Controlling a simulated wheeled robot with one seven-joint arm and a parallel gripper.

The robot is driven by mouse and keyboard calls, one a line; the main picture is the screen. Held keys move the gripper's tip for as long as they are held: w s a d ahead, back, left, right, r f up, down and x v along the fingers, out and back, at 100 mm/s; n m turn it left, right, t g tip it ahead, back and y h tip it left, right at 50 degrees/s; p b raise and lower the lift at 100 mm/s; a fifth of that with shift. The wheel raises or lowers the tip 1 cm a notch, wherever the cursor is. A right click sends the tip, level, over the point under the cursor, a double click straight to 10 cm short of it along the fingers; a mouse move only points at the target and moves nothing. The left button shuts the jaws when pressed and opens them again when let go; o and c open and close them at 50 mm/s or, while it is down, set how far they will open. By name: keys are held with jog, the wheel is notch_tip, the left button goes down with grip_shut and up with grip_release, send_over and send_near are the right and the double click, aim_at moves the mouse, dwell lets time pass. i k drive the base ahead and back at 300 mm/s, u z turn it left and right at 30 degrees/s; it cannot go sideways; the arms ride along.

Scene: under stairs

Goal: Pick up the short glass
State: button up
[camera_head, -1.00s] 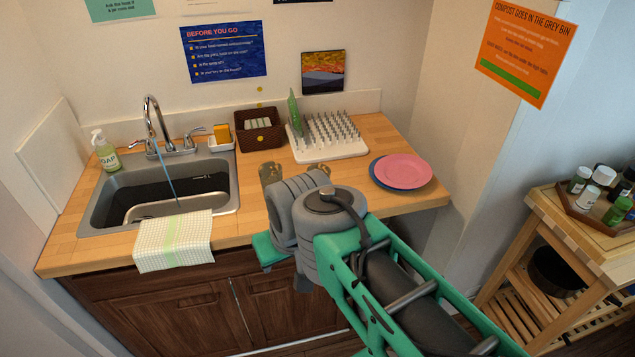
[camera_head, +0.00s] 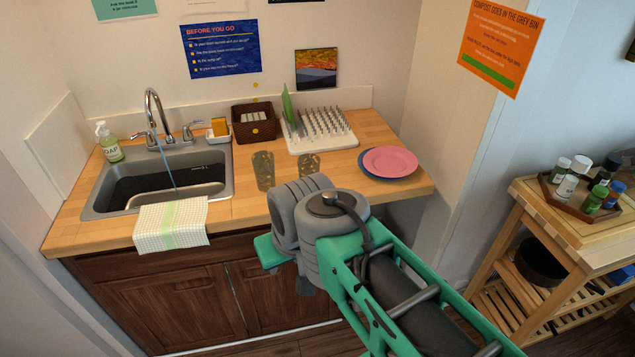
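Two clear brownish glasses stand upright on the wooden counter, right of the sink. The left glass (camera_head: 263,171) is taller and shows nearly whole. The short glass (camera_head: 309,164) is to its right, just behind my arm, which may hide its base. My arm's grey wrist and green links fill the lower middle. My gripper's fingers are mostly hidden behind the wrist, with only a green part (camera_head: 270,252) showing at the counter's front edge, below and in front of the glasses. I cannot see whether it is open, and nothing is visibly held.
The sink (camera_head: 160,190) with running water and a draped towel (camera_head: 172,224) is at left. A brown basket (camera_head: 253,123), a white drying rack (camera_head: 322,132) and stacked pink and blue plates (camera_head: 390,161) surround the glasses. A wooden cart (camera_head: 560,225) stands at right.

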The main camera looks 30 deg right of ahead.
aim_at(308, 164)
jog(key=z, duration=0.05)
jog(key=k, duration=0.2)
jog(key=u, duration=1)
jog(key=i, duration=0.55)
jog(key=z, duration=0.9)
jog(key=i, duration=0.5)
